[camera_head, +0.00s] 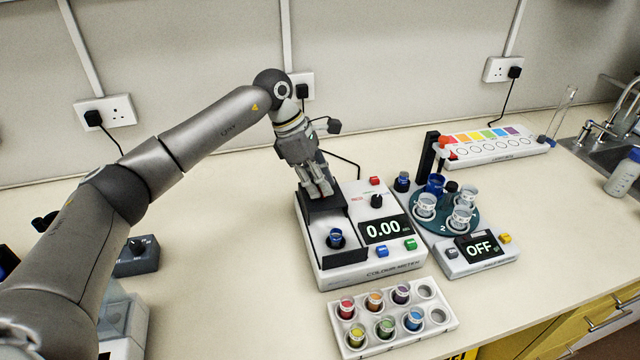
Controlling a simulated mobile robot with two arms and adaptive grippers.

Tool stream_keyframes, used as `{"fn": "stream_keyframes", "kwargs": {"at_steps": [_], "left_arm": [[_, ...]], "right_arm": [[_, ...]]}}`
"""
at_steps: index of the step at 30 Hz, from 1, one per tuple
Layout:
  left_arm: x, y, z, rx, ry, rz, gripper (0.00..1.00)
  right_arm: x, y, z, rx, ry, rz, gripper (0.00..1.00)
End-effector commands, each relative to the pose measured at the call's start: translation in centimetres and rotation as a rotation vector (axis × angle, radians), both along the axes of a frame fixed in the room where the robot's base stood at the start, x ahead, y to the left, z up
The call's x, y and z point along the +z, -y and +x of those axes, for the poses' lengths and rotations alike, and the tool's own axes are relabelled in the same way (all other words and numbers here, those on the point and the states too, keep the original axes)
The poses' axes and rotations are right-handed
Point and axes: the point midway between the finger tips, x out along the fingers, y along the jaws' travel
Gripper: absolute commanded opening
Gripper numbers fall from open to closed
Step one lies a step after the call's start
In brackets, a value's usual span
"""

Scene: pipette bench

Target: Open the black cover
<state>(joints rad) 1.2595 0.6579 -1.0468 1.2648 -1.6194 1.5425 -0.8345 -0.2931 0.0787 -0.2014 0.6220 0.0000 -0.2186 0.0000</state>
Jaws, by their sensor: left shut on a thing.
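The colour meter (345,275) is a white box on the bench, with a display reading 0.00. Its black cover (322,207) sits at the back left of its top, directly under my left gripper (318,190). The gripper points down and is shut on the cover; its fingers hide the part they grip. In front of the cover, the meter's black-rimmed well is exposed, with a blue vial (336,238) standing in it. My right gripper is not in view.
A white rack (350,349) with several coloured vials lies in front of the meter. To the right stand a round teal carousel (445,229) with cups, a unit reading OFF (480,247) and a colour-chart strip (495,146).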

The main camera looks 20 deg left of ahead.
Motion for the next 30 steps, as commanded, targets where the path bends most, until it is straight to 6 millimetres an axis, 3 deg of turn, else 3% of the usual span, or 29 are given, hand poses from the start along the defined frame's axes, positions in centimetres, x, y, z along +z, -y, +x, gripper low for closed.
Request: {"fn": "stream_keyframes", "kwargs": {"at_steps": [2,3,8,16,20,30], "left_arm": [[0.4,0.2,0.1,-0.002,0.007,-0.007,0.00],[0.4,0.3,0.1,-0.002,0.007,-0.008,0.23],[0.3,0.3,0.1,-0.003,0.005,-0.007,0.43],[0.2,0.2,0.0,-0.002,0.003,-0.005,0.44],[0.7,0.0,0.0,-0.002,0.004,-0.005,0.44],[6.7,-2.3,-0.4,-0.001,0.007,-0.005,0.44]], "right_arm": [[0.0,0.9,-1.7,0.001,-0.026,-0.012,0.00],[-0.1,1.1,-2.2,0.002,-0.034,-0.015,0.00],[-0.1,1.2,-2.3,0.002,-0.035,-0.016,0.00],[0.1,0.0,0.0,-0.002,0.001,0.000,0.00],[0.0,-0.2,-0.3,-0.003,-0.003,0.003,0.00],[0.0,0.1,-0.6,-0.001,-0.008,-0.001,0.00]]}}
